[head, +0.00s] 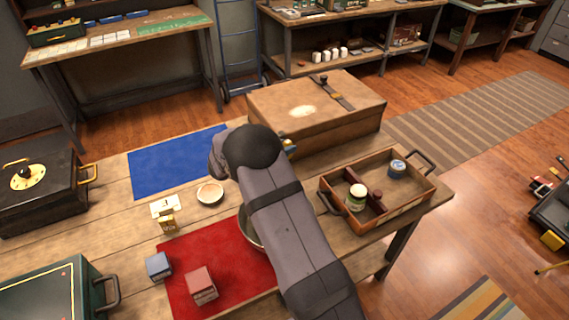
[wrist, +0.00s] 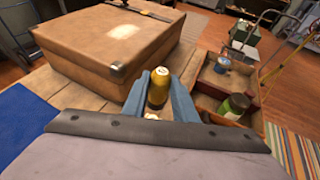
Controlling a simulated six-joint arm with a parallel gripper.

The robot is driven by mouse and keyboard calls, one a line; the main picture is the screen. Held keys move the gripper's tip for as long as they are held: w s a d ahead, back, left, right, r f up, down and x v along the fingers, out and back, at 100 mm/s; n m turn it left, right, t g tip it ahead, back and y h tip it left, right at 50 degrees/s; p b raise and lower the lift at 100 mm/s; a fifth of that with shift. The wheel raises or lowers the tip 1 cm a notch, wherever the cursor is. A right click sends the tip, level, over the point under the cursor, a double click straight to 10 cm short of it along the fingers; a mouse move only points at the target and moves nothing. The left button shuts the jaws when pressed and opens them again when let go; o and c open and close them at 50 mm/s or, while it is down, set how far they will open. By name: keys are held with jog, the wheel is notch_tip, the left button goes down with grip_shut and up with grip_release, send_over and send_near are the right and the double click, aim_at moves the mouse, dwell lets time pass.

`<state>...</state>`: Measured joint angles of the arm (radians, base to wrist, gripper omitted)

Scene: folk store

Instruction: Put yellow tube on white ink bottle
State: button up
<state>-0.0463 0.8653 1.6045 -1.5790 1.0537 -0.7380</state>
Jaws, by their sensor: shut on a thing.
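My gripper (wrist: 163,92) is shut on the yellow tube (wrist: 160,78), which shows between the two blue-grey fingers in the wrist view. The tube is yellow at its far end and darker below. A small whitish patch (wrist: 152,116) shows near its lower end; I cannot tell what it is. In the head view my arm hides most of the gripper, and only a bit of yellow (head: 289,145) shows beside the case. I cannot pick out the white ink bottle with certainty. A jar with a pale lid (head: 357,192) stands in the wooden tray (head: 408,211).
A brown case (head: 275,105) stands close behind the gripper. The tray right of it also holds a blue tin (head: 397,168). A blue mat (head: 175,163), a small dish (head: 209,194), a red mat (head: 235,270) and two small boxes lie left of my arm.

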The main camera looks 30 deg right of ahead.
jog(key=shift+f+p, duration=0.9)
jog(key=shift+f, duration=2.35)
jog(key=shift+f, duration=0.15)
jog(key=o, duration=0.8)
